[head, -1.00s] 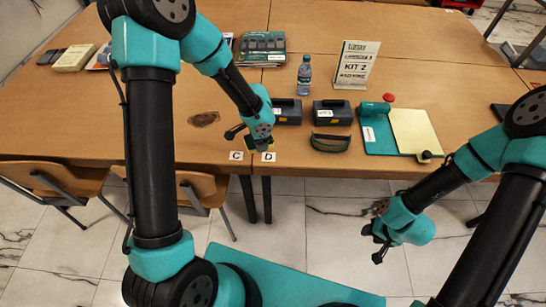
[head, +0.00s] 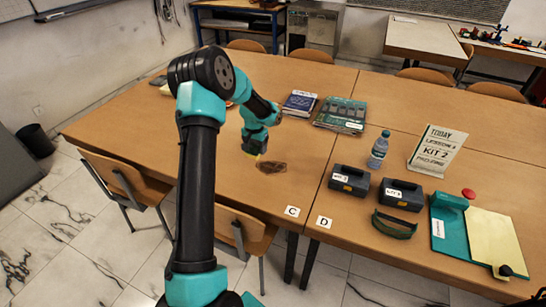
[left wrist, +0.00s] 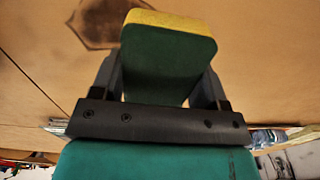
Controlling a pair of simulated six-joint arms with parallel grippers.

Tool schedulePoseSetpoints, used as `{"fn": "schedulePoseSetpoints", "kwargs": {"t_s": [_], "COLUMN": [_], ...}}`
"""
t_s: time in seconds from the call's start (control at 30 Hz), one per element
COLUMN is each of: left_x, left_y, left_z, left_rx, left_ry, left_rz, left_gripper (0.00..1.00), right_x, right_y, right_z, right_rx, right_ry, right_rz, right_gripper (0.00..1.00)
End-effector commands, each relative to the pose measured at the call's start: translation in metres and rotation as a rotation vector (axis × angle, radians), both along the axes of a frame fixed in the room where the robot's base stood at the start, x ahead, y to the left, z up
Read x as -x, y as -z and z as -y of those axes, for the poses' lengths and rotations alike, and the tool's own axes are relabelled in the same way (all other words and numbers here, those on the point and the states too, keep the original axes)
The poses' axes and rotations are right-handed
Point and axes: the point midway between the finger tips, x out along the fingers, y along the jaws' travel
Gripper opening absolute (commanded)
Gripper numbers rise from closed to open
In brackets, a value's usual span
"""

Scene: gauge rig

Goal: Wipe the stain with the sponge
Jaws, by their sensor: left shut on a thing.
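The stain (head: 271,167) is a dark brown patch on the wooden table (head: 330,90). In the left wrist view the stain (left wrist: 110,22) lies just beyond the sponge, partly hidden by it. My left gripper (head: 256,150) is just left of the stain and close to the tabletop. It is shut on the sponge (left wrist: 168,58), which is green with a yellow face. I cannot tell whether the sponge touches the table. My right gripper is not in view.
Two dark kit boxes (head: 349,181), a bottle (head: 378,150), a sign (head: 437,151) and a teal board with a cream panel (head: 490,240) stand to the right. Books (head: 341,114) lie behind. Cards C (head: 292,211) and D (head: 324,222) mark the front edge. Table left of the stain is clear.

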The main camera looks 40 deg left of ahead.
Motion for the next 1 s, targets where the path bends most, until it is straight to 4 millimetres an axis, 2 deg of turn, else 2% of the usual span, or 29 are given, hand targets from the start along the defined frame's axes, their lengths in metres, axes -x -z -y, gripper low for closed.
{"fn": "schedulePoseSetpoints", "kwargs": {"t_s": [0.1, 0.53, 1.0], "left_x": [0.002, 0.002, 0.003], "left_y": [-0.001, 0.002, 0.041], "left_z": [-0.008, -0.008, -0.009], "left_rx": [0.0, 0.0, 0.001], "left_ry": [-0.025, -0.025, -0.028], "left_rz": [-0.001, -0.002, -0.003], "left_gripper": [0.49, 0.49, 0.49], "right_x": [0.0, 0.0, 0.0], "right_y": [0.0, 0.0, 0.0], "right_z": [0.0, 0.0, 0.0], "right_rx": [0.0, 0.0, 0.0], "right_ry": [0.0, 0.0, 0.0], "right_rz": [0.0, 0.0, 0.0], "right_gripper": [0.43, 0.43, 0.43]}}
